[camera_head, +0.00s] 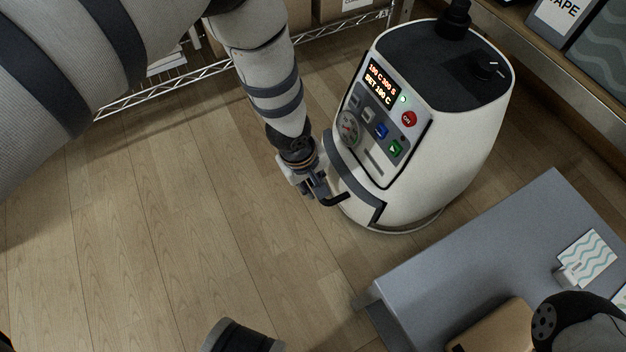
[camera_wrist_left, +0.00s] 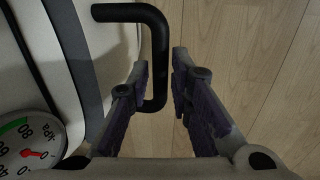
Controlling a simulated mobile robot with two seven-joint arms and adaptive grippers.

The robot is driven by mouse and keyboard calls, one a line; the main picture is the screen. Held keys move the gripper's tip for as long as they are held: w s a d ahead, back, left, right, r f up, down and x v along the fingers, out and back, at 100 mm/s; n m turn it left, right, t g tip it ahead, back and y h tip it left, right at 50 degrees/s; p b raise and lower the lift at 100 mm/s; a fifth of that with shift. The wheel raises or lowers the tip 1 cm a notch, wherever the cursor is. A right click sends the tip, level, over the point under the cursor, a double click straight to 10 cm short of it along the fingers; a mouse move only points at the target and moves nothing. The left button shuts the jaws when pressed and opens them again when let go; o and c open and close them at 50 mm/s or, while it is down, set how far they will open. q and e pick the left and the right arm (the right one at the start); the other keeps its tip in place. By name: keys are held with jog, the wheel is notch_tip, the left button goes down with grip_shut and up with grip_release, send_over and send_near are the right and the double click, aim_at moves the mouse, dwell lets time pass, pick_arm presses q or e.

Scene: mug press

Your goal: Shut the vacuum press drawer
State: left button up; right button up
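The vacuum press (camera_head: 455,130) is a rounded white machine with a dark top, standing on the floor. Its drawer front (camera_head: 355,188) is low on the side towards me and has a dark grey band. How far out the drawer stands is hard to tell. A black bent handle (camera_head: 336,200) sticks out from it; the handle also shows in the left wrist view (camera_wrist_left: 158,55). My left gripper (camera_head: 318,190) is at the handle. In the left wrist view its fingers (camera_wrist_left: 164,75) are apart, with the handle bar between them, closer to the left finger. My right gripper is not in view.
The press's control panel (camera_head: 383,120) has a lit display, a gauge and coloured buttons. A grey table (camera_head: 480,235) stands at the lower right, bearing a brown object (camera_head: 497,327) and a patterned card. Shelving (camera_head: 340,25) runs along the back. The wooden floor (camera_head: 190,230) at left is clear.

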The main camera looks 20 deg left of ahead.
pick_arm(q)
grip_shut()
jog(key=shift+w+d+b, duration=0.4)
jog(key=shift+w+d, duration=0.55)
jog(key=shift+w, duration=0.3)
jog(key=o, duration=0.6)
grip_release()
jog(key=shift+d, duration=0.1)
notch_tip(320, 180, up, 12)
jog(key=s+a, duration=0.1)
jog(key=shift+s+a, duration=0.25)
jog(key=shift+s, duration=0.15)
